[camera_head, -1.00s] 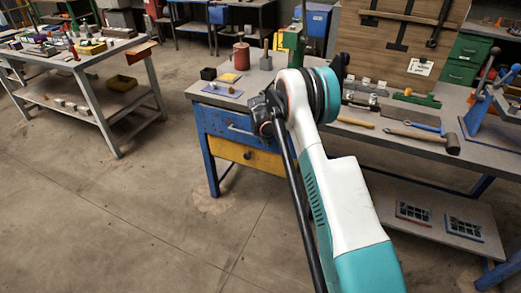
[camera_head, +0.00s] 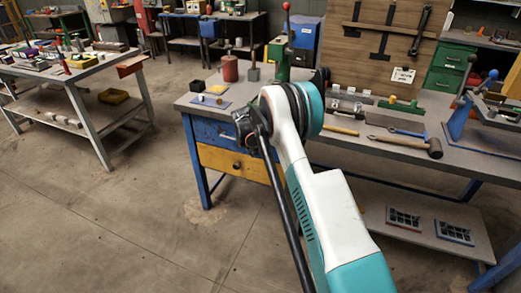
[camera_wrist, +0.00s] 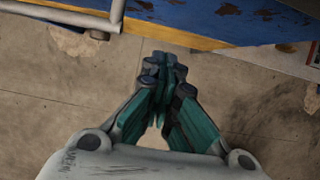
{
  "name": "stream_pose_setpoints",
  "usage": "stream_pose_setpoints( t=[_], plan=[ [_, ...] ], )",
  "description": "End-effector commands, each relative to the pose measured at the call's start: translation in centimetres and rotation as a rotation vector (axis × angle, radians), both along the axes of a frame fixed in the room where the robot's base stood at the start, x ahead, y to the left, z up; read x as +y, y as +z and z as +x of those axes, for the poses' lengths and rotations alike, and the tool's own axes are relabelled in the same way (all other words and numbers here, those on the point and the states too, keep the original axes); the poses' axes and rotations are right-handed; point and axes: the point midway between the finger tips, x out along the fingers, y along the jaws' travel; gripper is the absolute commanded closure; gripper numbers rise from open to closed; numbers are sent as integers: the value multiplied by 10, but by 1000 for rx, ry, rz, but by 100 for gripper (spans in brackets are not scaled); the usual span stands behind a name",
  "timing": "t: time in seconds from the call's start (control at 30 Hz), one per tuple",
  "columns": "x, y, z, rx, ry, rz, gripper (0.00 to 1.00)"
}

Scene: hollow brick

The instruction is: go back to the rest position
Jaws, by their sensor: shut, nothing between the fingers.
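My gripper (camera_wrist: 165,68) shows in the wrist view with its two teal-lined fingers together at the tips and nothing between them. It hangs over the bare concrete floor (camera_wrist: 60,130), and the blue edge of a bench (camera_wrist: 190,38) runs across the top of that view. In the head view my white and teal arm rises in front of the workbench and hides part of it; my gripper itself does not show there.
The workbench (camera_head: 335,155) has blue and yellow drawers (camera_head: 235,163) and carries a mallet (camera_head: 420,145), a red canister (camera_head: 230,68) and a green press (camera_head: 279,62). Another table (camera_head: 50,72) stands at the left. Open floor (camera_head: 110,215) lies between them and in front.

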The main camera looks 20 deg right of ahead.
Motion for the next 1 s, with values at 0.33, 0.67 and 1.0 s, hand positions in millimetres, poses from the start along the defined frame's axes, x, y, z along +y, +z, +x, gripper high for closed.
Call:
stream_pose_setpoints(
  t=[0.33, 0.67, 1.0],
  plan=[
    [15, 73, -20, 1, -4, 0, 100],
    [21, 90, -25, 2, -4, 1, 100],
    [36, 160, -52, -88, -200, 87, 100]
  ],
)
